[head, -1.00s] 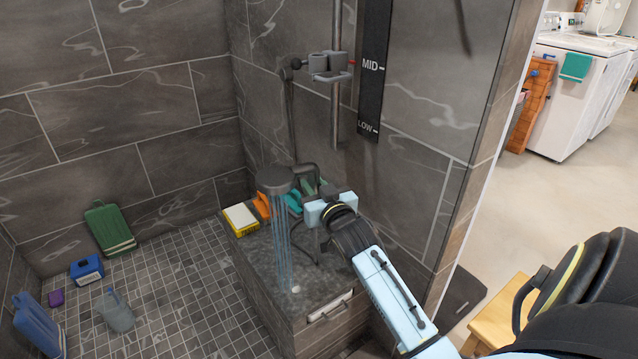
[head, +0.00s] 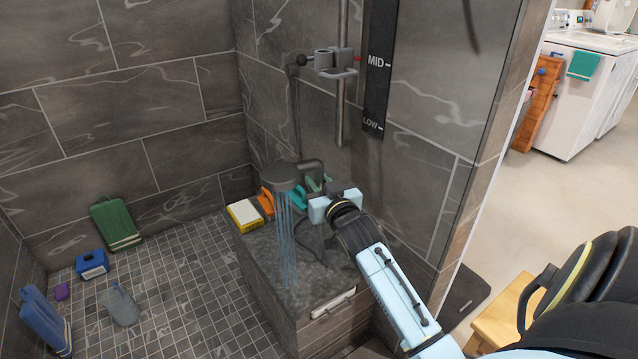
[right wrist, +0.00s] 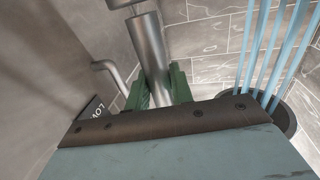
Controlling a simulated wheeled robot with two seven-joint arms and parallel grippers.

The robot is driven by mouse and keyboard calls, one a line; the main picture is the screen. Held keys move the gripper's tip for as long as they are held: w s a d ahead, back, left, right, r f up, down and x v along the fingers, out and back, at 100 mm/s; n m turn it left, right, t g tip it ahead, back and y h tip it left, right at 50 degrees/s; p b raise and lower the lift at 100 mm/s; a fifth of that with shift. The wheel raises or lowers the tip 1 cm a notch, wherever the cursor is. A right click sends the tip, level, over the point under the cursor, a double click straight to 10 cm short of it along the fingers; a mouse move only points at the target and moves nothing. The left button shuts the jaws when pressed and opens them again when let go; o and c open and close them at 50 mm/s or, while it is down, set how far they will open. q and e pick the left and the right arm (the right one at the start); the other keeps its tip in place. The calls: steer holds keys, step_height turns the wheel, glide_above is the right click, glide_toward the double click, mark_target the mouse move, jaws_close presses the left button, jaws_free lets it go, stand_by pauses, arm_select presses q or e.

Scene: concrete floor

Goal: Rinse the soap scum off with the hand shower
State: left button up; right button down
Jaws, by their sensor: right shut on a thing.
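The grey hand shower (head: 283,178) is held head-down over the tiled bench (head: 325,262). Blue water streams fall from its head onto the bench top. My right gripper (head: 319,188) is shut on its handle. The right wrist view shows the green fingers (right wrist: 155,90) around the grey handle (right wrist: 150,55), with the head and streams at the right edge. I cannot make out clear soap scum on the wet, dark bench top. My left gripper is not in view.
A yellow-and-white box (head: 245,214), an orange item (head: 266,201) and teal items stand at the bench's back. A rail with a holder (head: 335,62) is on the wall. A green container (head: 116,224), blue box (head: 91,264), bottles and a purple item lie on the floor.

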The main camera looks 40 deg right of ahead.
steer(key=shift+s+r, duration=0.1)
steer(key=s+d+p, duration=0.3)
steer(key=s+d, duration=0.1)
steer(key=s, duration=0.1)
steer(key=shift+p, duration=0.3)
stand_by(0.7)
stand_by(0.4)
step_height(320, 180, up, 42)
steer(key=p, duration=3.7)
steer(key=shift+f+p, duration=0.25)
steer(key=shift+p, duration=0.15)
